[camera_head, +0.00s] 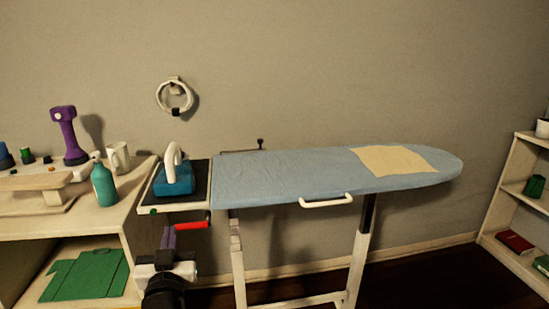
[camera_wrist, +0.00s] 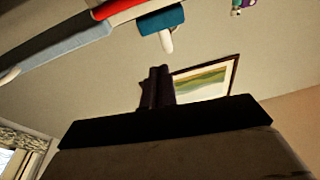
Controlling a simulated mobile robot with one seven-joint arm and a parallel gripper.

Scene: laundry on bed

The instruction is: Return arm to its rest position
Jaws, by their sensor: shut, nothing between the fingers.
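My gripper (camera_head: 168,230) is low in the head view, below the iron rest and left of the ironing board's legs. Its dark fingers point upward, close together, and hold nothing. In the wrist view the shut fingers (camera_wrist: 157,72) stand at the centre above the dark gripper body. The ironing board (camera_head: 290,180) has a blue cover and is to the right of my gripper; a flat cream cloth (camera_head: 393,160) lies on its right part. A teal iron (camera_head: 174,181) with a white handle stands on the dark rest at the board's left end.
A red handle (camera_head: 192,225) sticks out under the rest, close to my fingers. A cabinet (camera_head: 128,214) on the left holds a teal bottle (camera_head: 103,185), a white mug (camera_head: 119,157), a purple device (camera_head: 69,137) and folded green cloth (camera_head: 86,275). A shelf (camera_head: 510,195) stands at the far right.

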